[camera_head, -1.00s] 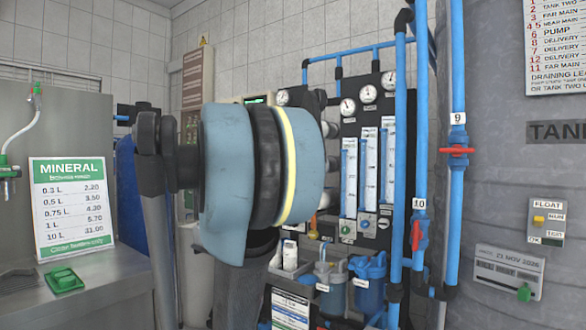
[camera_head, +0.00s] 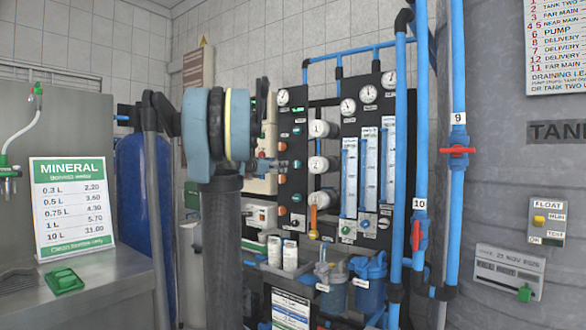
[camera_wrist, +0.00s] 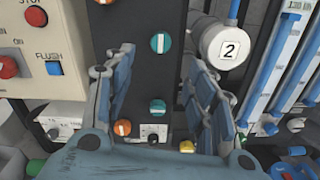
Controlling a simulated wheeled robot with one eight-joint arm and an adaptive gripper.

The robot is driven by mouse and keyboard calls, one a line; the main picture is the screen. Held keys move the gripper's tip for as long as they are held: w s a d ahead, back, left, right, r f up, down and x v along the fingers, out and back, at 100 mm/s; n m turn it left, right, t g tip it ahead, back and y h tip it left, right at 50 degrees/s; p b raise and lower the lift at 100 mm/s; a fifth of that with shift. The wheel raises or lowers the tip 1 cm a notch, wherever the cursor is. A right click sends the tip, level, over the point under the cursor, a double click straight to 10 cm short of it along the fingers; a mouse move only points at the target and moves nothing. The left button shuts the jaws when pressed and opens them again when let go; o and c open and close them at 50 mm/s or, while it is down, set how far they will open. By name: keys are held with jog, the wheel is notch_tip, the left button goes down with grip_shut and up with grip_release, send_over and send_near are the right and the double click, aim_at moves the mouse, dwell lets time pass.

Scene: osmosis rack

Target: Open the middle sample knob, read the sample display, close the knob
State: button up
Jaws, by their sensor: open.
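The black sample panel (camera_head: 292,105) carries a column of teal knobs and a column of orange knobs. In the wrist view a teal knob (camera_wrist: 160,43) sits beside the white housing marked 2 (camera_wrist: 229,48); it appears to be the middle sample knob. Another teal knob (camera_wrist: 158,108) is below it. My gripper (camera_wrist: 170,58) is open and empty, with its blue fingers either side of the teal knobs and apart from them.
White membrane housings (camera_head: 322,164) stand right of the panel, close to the right finger. Flow tubes (camera_head: 368,165) and blue pipes (camera_head: 400,150) are farther right. A control box with a FLUSH button (camera_wrist: 52,68) is on the left.

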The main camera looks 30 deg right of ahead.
aim_at(296, 164)
jog(key=x, duration=1.3)
jog(key=shift+d, duration=0.35)
jog(key=shift+c, duration=0.6)
jog(key=c, duration=0.9)
